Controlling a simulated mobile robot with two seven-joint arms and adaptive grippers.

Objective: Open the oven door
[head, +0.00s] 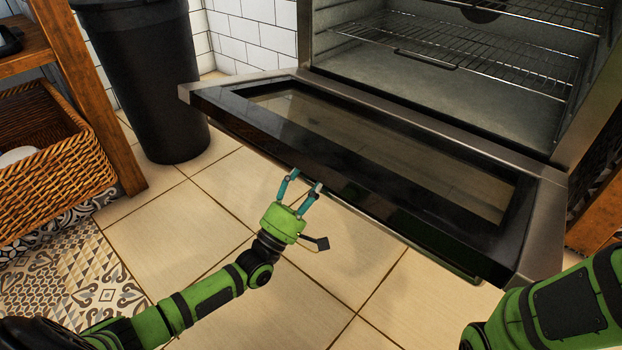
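The oven (430,84) stands at the upper right in the head view, with its inside and wire racks showing. Its door (400,150) is folded down and lies about level, with the dark glass panel facing up. My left gripper (301,181) is at the door's front edge, near the middle. Its two fingers are spread apart, with nothing visible between them. The fingertips are at or just under the edge; I cannot tell whether they touch it. The door handle is not visible. My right arm shows at the lower right, but its gripper is out of view.
A black bin (150,80) stands left of the oven. A wooden shelf (95,100) with a wicker basket (50,160) is at the far left. A wooden piece (598,205) is at the right edge. The tiled floor (215,235) before the door is clear.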

